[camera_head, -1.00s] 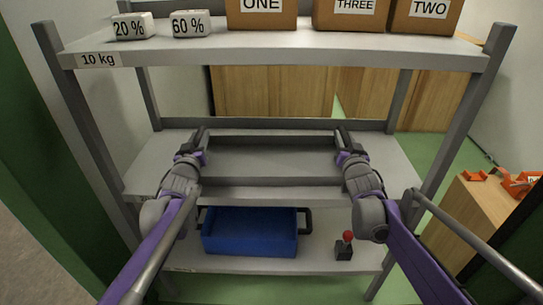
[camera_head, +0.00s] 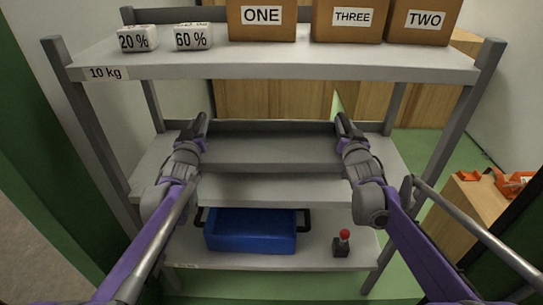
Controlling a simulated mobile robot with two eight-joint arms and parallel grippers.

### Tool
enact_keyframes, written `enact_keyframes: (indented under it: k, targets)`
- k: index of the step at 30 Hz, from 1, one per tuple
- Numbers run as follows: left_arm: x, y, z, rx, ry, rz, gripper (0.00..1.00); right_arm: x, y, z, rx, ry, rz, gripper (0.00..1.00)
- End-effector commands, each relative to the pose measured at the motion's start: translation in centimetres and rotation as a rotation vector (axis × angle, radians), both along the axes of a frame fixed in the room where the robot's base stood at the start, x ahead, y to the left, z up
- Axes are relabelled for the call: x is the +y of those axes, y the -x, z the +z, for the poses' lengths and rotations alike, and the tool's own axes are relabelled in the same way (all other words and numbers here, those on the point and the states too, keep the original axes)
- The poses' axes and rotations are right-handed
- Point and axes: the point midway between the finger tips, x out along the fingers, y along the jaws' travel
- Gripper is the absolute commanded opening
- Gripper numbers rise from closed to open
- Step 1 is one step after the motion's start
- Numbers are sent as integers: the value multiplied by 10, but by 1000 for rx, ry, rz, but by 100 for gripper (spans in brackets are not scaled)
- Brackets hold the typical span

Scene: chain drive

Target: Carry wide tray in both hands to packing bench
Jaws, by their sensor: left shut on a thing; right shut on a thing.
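The wide grey tray (camera_head: 270,150) spans the gap between my two grippers over the middle shelf, its long side across the picture. My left gripper (camera_head: 198,126) is shut on its left end. My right gripper (camera_head: 346,124) is shut on its right end. The tray looks level and empty. A strip of bare shelf (camera_head: 270,188) shows in front of it. The fingertips' exact hold is too small to make out. No bench is clearly identifiable as the packing bench.
The top shelf (camera_head: 270,63) bears two white blocks (camera_head: 138,38) and several cardboard boxes (camera_head: 262,18). Uprights (camera_head: 88,130) flank both arms. Below are a blue bin (camera_head: 250,232) and a red-knobbed device (camera_head: 342,243). A wooden unit (camera_head: 470,205) with orange items stands right.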

Motion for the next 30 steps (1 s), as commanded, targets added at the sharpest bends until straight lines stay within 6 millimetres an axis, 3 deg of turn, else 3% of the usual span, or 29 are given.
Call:
enact_keyframes:
  k: [19, 30]
  targets:
    - [-5, 3, -1, -3, 3, -8, 0, 5, 3, -1, -3, -3, 8, 0]
    - [-5, 37, -15, -3, 3, -8, 0, 5, 37, -15, -3, -4, 9, 0]
